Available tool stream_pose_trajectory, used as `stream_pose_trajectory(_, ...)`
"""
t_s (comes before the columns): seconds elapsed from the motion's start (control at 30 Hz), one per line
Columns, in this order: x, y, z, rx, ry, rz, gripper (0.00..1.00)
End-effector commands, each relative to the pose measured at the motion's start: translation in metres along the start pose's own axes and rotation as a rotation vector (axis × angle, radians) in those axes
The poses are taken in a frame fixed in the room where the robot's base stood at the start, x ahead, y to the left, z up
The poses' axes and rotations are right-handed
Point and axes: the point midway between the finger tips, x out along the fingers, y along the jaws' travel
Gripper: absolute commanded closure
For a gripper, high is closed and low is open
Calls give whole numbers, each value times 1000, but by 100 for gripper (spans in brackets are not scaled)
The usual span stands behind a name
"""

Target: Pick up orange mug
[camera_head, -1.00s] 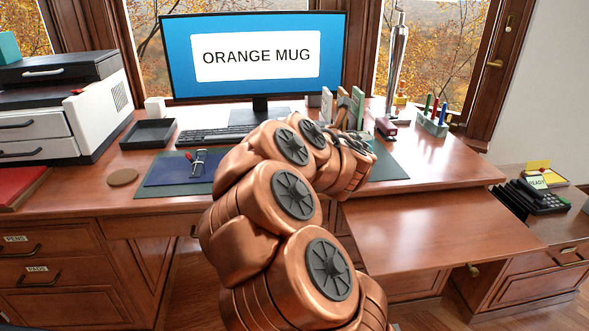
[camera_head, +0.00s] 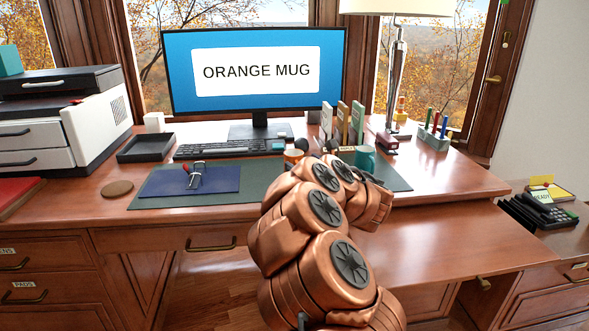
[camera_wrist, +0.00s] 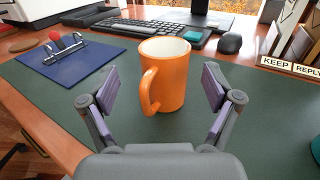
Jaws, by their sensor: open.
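The orange mug (camera_wrist: 165,78) stands upright on the dark green desk mat (camera_wrist: 60,90) in the wrist view, its handle toward the left front. My gripper (camera_wrist: 160,90) is open, with one finger on each side of the mug and visible gaps between. The mug's cream inside looks empty. In the head view the mug (camera_head: 292,156) shows only in part behind my arm, and my fingers are mostly hidden.
A blue clipboard (camera_wrist: 70,57) lies to the left on the mat. The keyboard (camera_wrist: 150,30) and mouse (camera_wrist: 230,43) lie behind the mug. Letter holders labelled KEEP and REPLY (camera_wrist: 290,66) stand to the right. A teal mug (camera_head: 365,157) stands close to my arm.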

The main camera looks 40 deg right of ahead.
Motion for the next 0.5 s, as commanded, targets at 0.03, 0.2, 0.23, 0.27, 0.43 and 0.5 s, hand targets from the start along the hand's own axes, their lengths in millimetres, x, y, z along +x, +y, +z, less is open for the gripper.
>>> stream_pose_trajectory(0.03,5,0,1,0,-3,4,11)
stream_pose_trajectory(0.2,23,-5,2,1,-3,3,11)
stream_pose_trajectory(0.23,26,-5,2,1,-2,3,11)
stream_pose_trajectory(0.27,31,-4,2,2,-2,6,11)
stream_pose_trajectory(0.43,45,-6,2,1,-2,1,11)
stream_pose_trajectory(0.5,46,-6,2,1,-1,0,11)
